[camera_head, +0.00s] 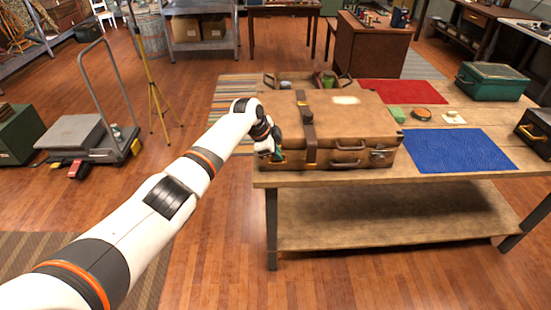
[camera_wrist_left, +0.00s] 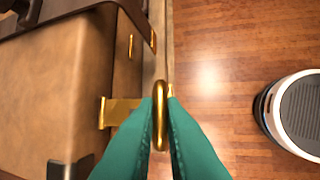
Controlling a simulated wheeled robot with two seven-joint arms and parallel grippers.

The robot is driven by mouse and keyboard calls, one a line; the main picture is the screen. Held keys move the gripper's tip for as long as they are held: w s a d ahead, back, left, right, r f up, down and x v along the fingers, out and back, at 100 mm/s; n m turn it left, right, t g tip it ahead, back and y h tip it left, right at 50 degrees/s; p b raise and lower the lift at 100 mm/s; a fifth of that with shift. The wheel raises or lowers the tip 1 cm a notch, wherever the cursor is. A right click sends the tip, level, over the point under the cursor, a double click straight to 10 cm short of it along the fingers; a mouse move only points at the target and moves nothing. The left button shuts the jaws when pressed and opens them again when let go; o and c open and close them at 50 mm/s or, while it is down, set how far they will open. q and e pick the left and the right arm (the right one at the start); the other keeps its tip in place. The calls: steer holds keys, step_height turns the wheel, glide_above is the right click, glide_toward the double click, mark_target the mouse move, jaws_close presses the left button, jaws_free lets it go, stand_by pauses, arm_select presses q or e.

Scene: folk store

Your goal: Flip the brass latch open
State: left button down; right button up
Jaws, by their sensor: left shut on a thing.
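A brown leather suitcase (camera_head: 357,123) lies on the wooden table (camera_head: 440,172), with a dark strap over its lid. My left gripper (camera_head: 277,155) is at the suitcase's front face near the left corner. In the left wrist view, the teal fingers of my left gripper (camera_wrist_left: 161,98) are shut on a brass latch (camera_wrist_left: 160,128). The latch's ring shows between the fingertips, and a brass plate (camera_wrist_left: 120,107) joins it to the suitcase side (camera_wrist_left: 60,90). In the head view the hand mostly hides this latch. My right gripper is not in view.
A blue mat (camera_head: 460,150), a red mat (camera_head: 400,92) and a green case (camera_head: 493,80) are on the table right of the suitcase. Floor is clear in front of the table.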

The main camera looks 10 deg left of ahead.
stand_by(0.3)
arm_select(q)
steer(key=c, duration=1.5)
jaws_free()
steer(key=shift+w, duration=0.1)
steer(key=b+v, duration=0.1)
steer(key=v, duration=1.1)
steer(key=shift+w, duration=0.15)
